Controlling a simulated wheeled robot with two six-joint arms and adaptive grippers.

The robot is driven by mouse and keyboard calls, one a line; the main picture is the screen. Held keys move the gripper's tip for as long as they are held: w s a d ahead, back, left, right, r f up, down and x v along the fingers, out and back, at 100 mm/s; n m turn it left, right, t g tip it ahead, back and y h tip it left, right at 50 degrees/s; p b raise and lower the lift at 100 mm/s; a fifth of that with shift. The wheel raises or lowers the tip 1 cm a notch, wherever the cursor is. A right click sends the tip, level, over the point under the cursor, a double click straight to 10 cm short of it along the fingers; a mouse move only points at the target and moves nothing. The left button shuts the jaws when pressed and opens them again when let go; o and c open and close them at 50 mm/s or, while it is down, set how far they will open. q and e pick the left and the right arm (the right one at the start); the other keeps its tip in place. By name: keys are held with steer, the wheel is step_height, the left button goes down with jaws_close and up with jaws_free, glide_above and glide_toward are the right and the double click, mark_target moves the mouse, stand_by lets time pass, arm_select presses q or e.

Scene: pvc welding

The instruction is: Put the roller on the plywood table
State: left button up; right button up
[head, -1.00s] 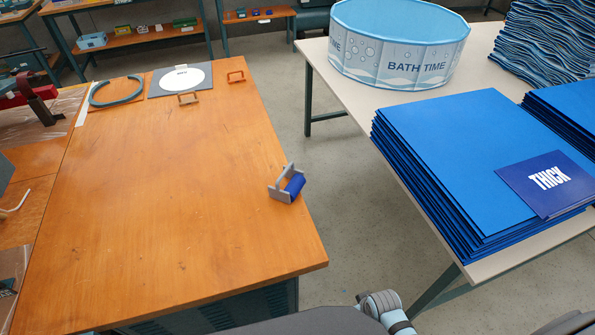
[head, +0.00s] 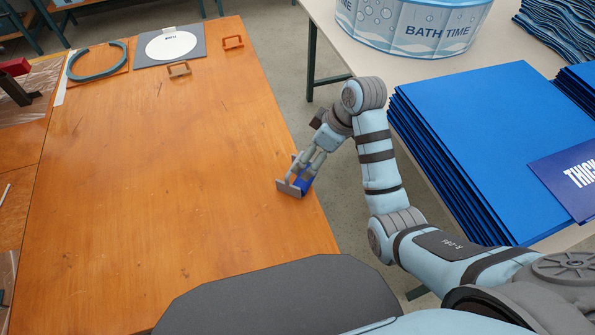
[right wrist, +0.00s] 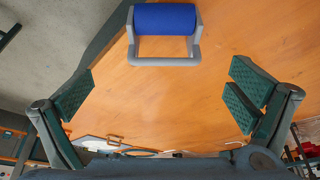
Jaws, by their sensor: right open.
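The roller (head: 303,186) has a blue cylinder in a grey frame with a handle bar. It rests on the plywood table (head: 160,220) near the right edge. In the right wrist view the whole roller (right wrist: 165,34) shows at the top, on the orange-brown wood. My right gripper (head: 306,172) is at the roller in the head view and partly covers it. In the right wrist view its two green-padded fingers (right wrist: 160,95) are spread wide and empty, with the roller beyond them and not between the pads. My left gripper is not in view.
At the table's far end lie a teal ring (head: 97,60), a white disc on a grey board (head: 171,45) and two small brown frames (head: 179,69). At right, a stack of blue sheets (head: 480,150) stands beside a bath tub (head: 410,25). The table's middle is clear.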

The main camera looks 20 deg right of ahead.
steer(key=b, duration=0.1)
glide_toward(293, 180)
steer(key=b+x, duration=0.1)
steer(key=x, duration=0.4)
steer(key=shift+w+f+b, duration=0.2)
steer(key=shift+w+b, duration=0.05)
steer(key=shift+b, duration=0.15)
steer(key=shift+s+r, duration=0.2)
steer(key=shift+s, duration=0.05)
steer(key=shift+c, duration=0.7)
steer(key=c, duration=0.3)
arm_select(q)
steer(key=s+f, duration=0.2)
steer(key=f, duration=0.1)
arm_select(e)
steer(key=c, duration=1.2)
